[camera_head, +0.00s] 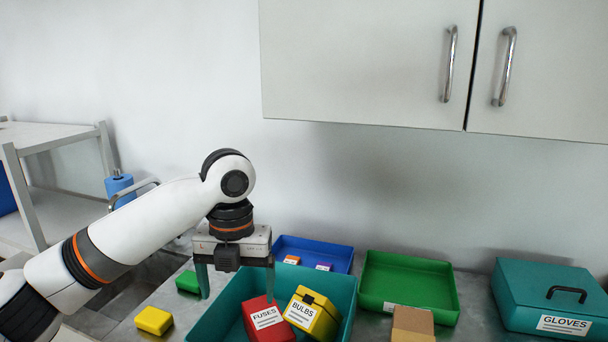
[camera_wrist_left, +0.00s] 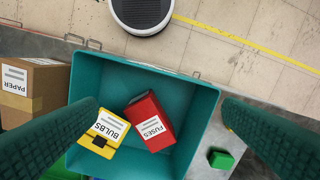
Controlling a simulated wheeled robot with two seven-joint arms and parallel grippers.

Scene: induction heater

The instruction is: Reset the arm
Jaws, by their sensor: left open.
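My left arm (camera_head: 150,225) comes in from the left in the head view and bends down at the wrist. My left gripper (camera_head: 237,292) points down above the teal bin (camera_head: 232,303), with its fingers wide apart and nothing between them. In the left wrist view the two dark green fingers (camera_wrist_left: 160,115) frame the bin (camera_wrist_left: 190,78) from above. A red FUSES box (camera_head: 268,320) and a yellow BULBS box (camera_head: 313,312) lie inside the bin, side by side; they also show below the gripper in the wrist view. My right gripper is not in view.
A blue tray (camera_head: 335,255) and a green tray (camera_head: 450,292) stand behind. A teal GLOVES case (camera_head: 550,290) is at the right, a cardboard box (camera_head: 412,322) in front. Green (camera_head: 188,282) and yellow (camera_head: 154,320) blocks lie left. Wall cabinets (camera_head: 365,60) hang above.

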